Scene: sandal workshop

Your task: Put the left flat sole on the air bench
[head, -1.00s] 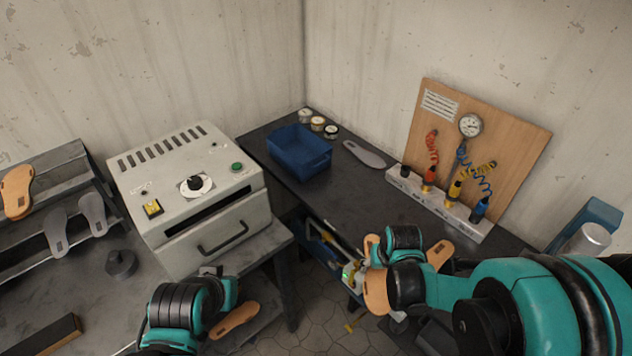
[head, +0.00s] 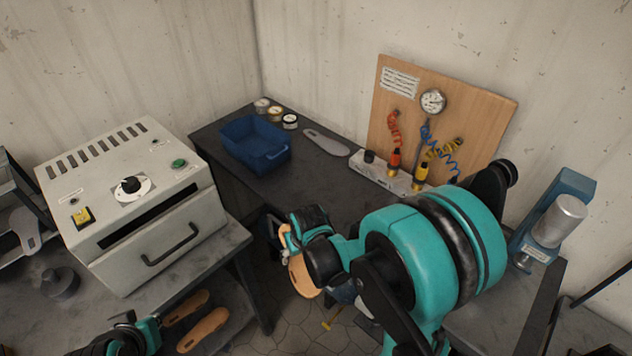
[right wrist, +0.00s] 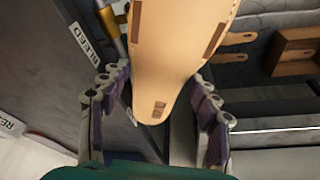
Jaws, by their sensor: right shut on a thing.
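A tan sole (head: 303,277) is held by my right gripper (head: 290,240), low in front of the dark air bench (head: 312,182). In the right wrist view the sole (right wrist: 180,45) is pale tan with small dark marks and lies between the fingers of the right gripper (right wrist: 160,95). The sole is off the bench, and its upper part is partly hidden by my gripper in the head view. Whether it is a left or right sole I cannot tell. My left gripper (head: 130,340) is at the bottom left edge, its fingers not clearly visible.
On the air bench are a blue bin (head: 255,145), several small tins (head: 275,113), a grey sole (head: 327,143) and a hose manifold (head: 372,172) before a gauge board. An oven (head: 130,200) stands left. Two tan soles (head: 186,307) lie below its table. Bare bench shows in front of the bin.

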